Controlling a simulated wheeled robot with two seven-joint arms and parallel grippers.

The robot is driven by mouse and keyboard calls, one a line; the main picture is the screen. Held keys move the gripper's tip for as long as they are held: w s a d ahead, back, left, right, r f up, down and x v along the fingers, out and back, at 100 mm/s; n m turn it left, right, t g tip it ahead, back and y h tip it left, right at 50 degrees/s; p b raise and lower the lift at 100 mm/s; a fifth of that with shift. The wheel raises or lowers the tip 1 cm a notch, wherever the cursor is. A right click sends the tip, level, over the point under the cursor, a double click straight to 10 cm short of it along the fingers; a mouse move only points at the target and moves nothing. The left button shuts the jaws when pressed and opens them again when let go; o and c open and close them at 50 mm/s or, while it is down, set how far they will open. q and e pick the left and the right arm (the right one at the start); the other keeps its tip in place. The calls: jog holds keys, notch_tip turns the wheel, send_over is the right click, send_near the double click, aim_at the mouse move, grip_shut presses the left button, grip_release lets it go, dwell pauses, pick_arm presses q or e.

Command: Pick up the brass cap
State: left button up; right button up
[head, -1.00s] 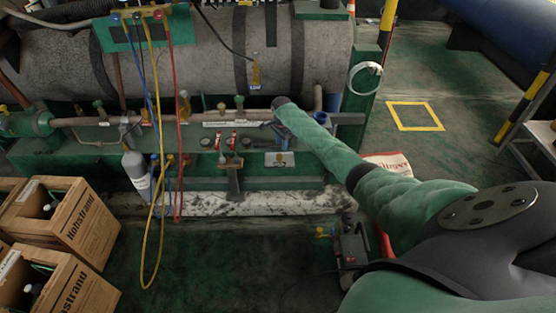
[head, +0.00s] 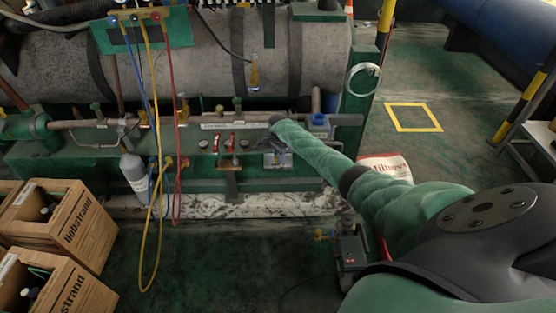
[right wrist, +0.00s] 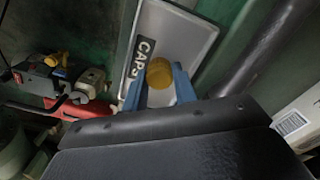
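The brass cap (right wrist: 160,73) shows in the right wrist view, in front of a pale tray (right wrist: 178,38) marked CAPS. My right gripper (right wrist: 160,83) has its blue fingers on either side of the cap. The fingers stand apart with the cap between their tips; firm contact is not clear. In the head view my right gripper (head: 274,146) reaches down at the small tray (head: 287,163) on the green bench, and the cap is too small to make out clearly. My left gripper is not in view.
A red-handled valve (head: 231,143) stands left of the tray. A large grey tank (head: 190,60) lies behind, with hoses hanging from a gauge panel (head: 140,30). Wooden crates (head: 85,225) stand at left. A pump (head: 350,250) is on the floor below my right arm.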

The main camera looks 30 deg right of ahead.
jog(key=shift+c, duration=1.2)
